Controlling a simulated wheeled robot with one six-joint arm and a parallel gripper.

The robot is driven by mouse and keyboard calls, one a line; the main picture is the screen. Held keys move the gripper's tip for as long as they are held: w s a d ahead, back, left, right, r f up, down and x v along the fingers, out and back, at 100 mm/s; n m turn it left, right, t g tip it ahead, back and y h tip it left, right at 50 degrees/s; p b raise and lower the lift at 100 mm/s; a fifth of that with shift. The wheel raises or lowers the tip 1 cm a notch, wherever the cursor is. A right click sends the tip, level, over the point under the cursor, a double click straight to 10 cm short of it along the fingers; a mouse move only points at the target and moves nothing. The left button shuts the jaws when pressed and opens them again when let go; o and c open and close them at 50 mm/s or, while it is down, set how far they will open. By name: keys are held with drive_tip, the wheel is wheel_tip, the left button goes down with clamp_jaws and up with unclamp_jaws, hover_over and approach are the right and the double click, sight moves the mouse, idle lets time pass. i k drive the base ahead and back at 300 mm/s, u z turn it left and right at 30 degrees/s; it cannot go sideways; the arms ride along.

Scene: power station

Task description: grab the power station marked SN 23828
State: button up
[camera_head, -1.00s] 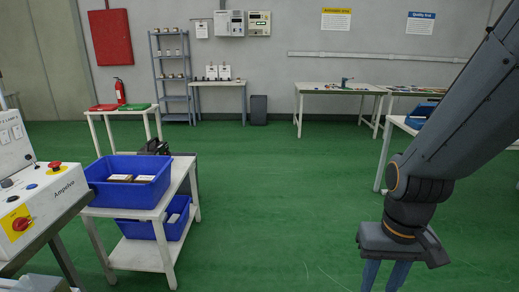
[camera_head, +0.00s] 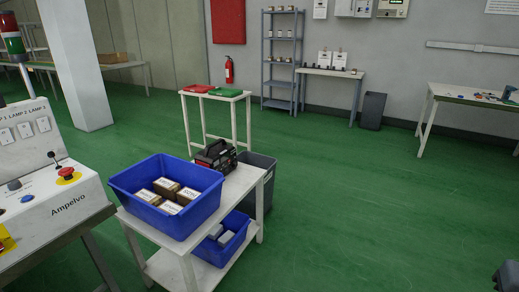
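A black and red portable unit with a top handle, which looks like a power station (camera_head: 216,157), stands on the far end of the white two-shelf cart (camera_head: 245,182). It is behind the blue bin and partly hidden by it. Any serial number on it is too small to read. My gripper's fingers are out of the picture. Only a small dark part, likely of my arm, shows at the bottom right corner, far from the unit.
A blue bin (camera_head: 203,185) with several boxes sits on the cart top, another blue bin (camera_head: 232,245) on its lower shelf. A grey bin (camera_head: 267,180) stands behind the cart. The Ampelvo control console (camera_head: 80,208) is at left. Green floor at right is clear.

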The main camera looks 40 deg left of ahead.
sight(217, 156)
drive_tip(key=u, duration=0.15)
drive_tip(key=i, duration=1.75)
drive_tip(key=u, duration=1.05)
drive_tip(key=i, duration=1.25)
drive_tip(key=u, duration=1.55)
drive_tip(key=i, duration=1)
drive_tip(key=u, duration=0.45)
